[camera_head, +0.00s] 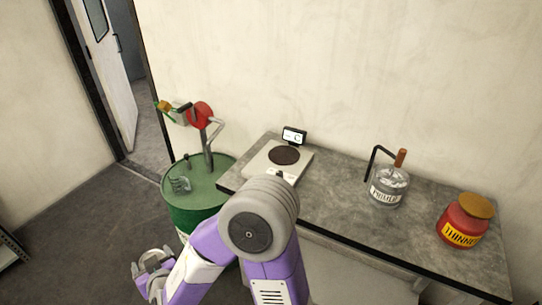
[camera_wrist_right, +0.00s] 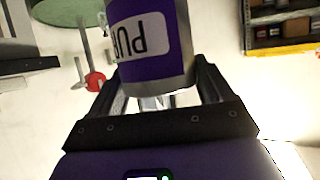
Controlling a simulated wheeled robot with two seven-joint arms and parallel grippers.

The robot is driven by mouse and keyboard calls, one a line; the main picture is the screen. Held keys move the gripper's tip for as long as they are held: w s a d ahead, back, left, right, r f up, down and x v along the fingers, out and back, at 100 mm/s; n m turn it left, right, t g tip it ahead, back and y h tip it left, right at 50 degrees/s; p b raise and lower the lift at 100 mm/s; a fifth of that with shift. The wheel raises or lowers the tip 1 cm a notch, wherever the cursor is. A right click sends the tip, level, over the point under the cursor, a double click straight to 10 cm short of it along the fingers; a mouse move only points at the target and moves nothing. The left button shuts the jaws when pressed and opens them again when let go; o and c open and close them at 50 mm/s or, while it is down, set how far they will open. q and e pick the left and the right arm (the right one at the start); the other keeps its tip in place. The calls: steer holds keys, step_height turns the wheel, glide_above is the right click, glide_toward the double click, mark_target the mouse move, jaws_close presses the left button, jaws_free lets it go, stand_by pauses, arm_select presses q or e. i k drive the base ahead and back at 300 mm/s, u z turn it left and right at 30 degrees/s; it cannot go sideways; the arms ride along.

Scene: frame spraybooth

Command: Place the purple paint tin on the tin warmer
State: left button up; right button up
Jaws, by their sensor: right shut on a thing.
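The purple paint tin (camera_wrist_right: 150,60) shows in the right wrist view between the fingers of my right gripper (camera_wrist_right: 158,92), its white label upside down. The gripper is shut on it. In the head view my right gripper (camera_head: 152,268) hangs low at the lower left, in front of the green drum and away from the bench; the tin is hard to make out there. The tin warmer (camera_head: 284,155), a pale unit with a dark round plate and a small display behind, stands at the bench's left end. Its plate is empty. My left gripper is not in view.
A green drum (camera_head: 188,212) with a red hand pump (camera_head: 200,116) stands left of the bench (camera_head: 340,222). The bench between warmer and primer is clear.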

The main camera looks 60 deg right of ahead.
mark_target(285, 154)
steer(key=z, duration=1.6)
